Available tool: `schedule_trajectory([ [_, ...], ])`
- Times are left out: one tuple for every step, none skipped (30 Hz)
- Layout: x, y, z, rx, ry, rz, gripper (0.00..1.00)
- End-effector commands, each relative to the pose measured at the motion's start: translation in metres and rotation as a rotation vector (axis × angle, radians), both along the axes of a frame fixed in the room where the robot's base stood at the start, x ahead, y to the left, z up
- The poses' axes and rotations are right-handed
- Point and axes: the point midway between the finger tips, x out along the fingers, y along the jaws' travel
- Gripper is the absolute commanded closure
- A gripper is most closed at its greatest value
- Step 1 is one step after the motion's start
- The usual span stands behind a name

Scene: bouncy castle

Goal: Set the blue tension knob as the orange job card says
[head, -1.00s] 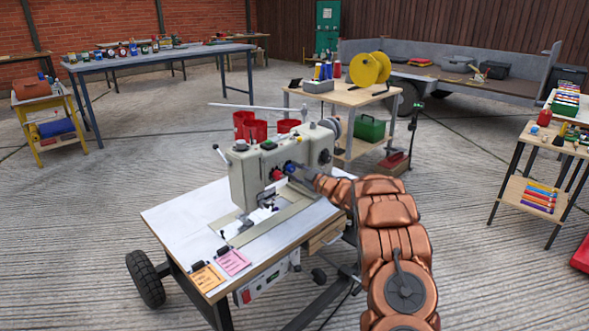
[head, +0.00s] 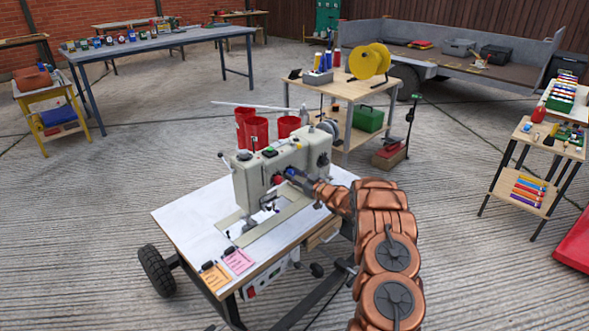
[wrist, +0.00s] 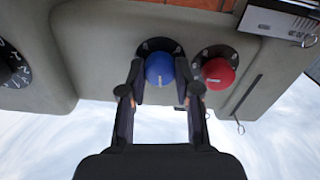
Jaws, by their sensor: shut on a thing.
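The blue tension knob (wrist: 160,68) sits on the front of the beige sewing machine (head: 250,182), beside a red knob (wrist: 217,72). My gripper (wrist: 160,82) has one finger on each side of the blue knob and is shut on it. In the head view my gripper (head: 298,178) reaches the machine's front from the right and covers most of the blue knob. The orange job card (head: 215,277) lies at the front edge of the white table (head: 190,215), left of a pink card (head: 238,261). The orange card's writing is too small to read.
A numbered black dial (wrist: 12,68) is at the left edge of the wrist view. Red bins (head: 255,131) stand behind the machine. A wooden table with a yellow spool (head: 368,61) stands behind to the right.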

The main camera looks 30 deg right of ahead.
Motion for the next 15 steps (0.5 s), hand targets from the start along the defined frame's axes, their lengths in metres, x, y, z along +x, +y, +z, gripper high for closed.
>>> schedule_trajectory([
  [-0.0003, -0.0002, 0.0032, 0.024, 0.006, -0.001, 1.0],
  [-0.0002, -0.0004, 0.0032, 0.037, 0.009, -0.001, 1.0],
  [-0.0002, -0.0005, 0.0033, 0.054, 0.013, -0.001, 1.0],
  [-0.0002, -0.0006, 0.0032, 0.065, 0.016, -0.001, 1.0],
  [-0.0001, -0.0007, 0.0031, 0.076, 0.018, -0.001, 1.0],
  [0.0, -0.0008, 0.003, 0.091, 0.021, -0.001, 1.0],
  [0.0, -0.0007, 0.0029, 0.099, 0.023, -0.001, 1.0],
  [0.0, -0.0007, 0.0027, 0.107, 0.025, -0.001, 1.0],
  [0.0, -0.0007, 0.0023, 0.117, 0.027, -0.001, 1.0],
  [0.0, -0.0007, 0.0021, 0.124, 0.029, -0.001, 1.0],
  [-0.0001, -0.0006, 0.0019, 0.129, 0.03, -0.001, 1.0],
  [-0.0001, -0.0006, 0.0016, 0.134, 0.031, -0.001, 1.0],
  [0.0, -0.0006, 0.0014, 0.138, 0.032, -0.001, 1.0],
  [-0.0001, -0.0007, 0.0011, 0.141, 0.033, -0.001, 1.0],
  [0.0, -0.0006, 0.0008, 0.144, 0.033, -0.001, 1.0],
])
